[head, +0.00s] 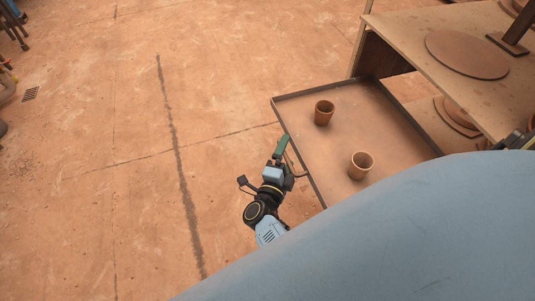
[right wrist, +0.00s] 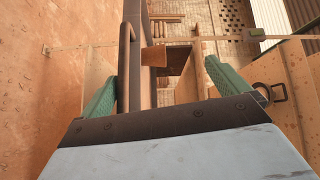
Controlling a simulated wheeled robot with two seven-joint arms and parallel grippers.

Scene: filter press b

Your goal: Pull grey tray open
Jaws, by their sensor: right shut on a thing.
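The grey tray (head: 372,112) looks brownish inside with a dark rim. It sticks out from under the wooden bench at the right of the head view. Two clay pots, a far one (head: 324,112) and a near one (head: 360,165), stand upright on it. My right gripper (head: 282,147) is at the tray's outer left side, shut on its handle. The exact finger contact is hard to see. My left gripper is out of view.
The wooden bench (head: 440,45) with a round brown disc (head: 466,54) stands above the tray's right side. More discs lie on a shelf below. The floor left of the tray is clear. My own pale blue body hides the lower right.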

